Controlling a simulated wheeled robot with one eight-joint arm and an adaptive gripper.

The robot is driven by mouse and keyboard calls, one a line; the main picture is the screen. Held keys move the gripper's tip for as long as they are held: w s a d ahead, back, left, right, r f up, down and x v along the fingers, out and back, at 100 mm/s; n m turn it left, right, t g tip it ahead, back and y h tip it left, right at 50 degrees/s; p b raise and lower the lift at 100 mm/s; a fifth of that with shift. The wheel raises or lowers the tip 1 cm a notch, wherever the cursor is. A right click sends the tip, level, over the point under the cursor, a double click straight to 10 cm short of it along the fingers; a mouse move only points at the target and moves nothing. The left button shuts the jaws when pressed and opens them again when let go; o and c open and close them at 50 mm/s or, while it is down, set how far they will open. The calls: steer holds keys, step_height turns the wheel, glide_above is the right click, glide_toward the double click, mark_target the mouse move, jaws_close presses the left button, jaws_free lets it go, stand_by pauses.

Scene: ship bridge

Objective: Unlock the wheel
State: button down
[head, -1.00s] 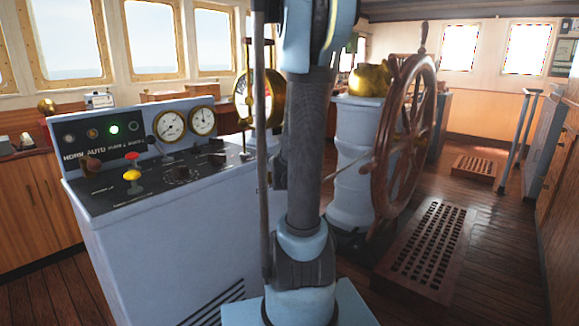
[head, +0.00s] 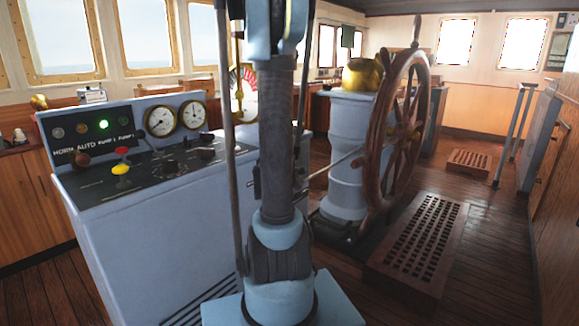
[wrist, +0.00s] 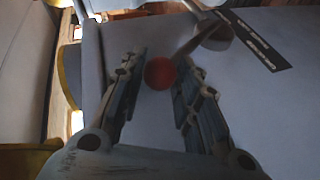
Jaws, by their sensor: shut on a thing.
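The ship's wheel (head: 376,150), dark wood with spokes, stands upright on the right of the head view. It is mounted on a pale pedestal (head: 340,150) with a brass top. A thin rod (head: 338,165) runs between my arm and the wheel. In the wrist view, a round red knob (wrist: 159,73) sits between the fingers of my gripper (wrist: 162,64), which is shut on it. A rod-like lever (wrist: 196,37) and a round base (wrist: 214,36) are just beyond, on a pale surface. Whether the knob joins this lever is unclear. My gripper is hidden in the head view.
A grey control console (head: 130,235) with gauges, a lit green lamp and coloured knobs stands at the left. A wooden grating (head: 425,235) lies before the wheel. A black label plate (wrist: 250,38) shows in the wrist view.

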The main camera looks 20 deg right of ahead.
steer(key=shift+a, duration=0.2)
steer(key=c, duration=1.3)
jaws_free()
steer(key=shift+w+f, duration=0.1)
steer(key=shift+f, duration=0.05)
steer(key=shift+o, duration=0.6)
steer(key=v, duration=1.2)
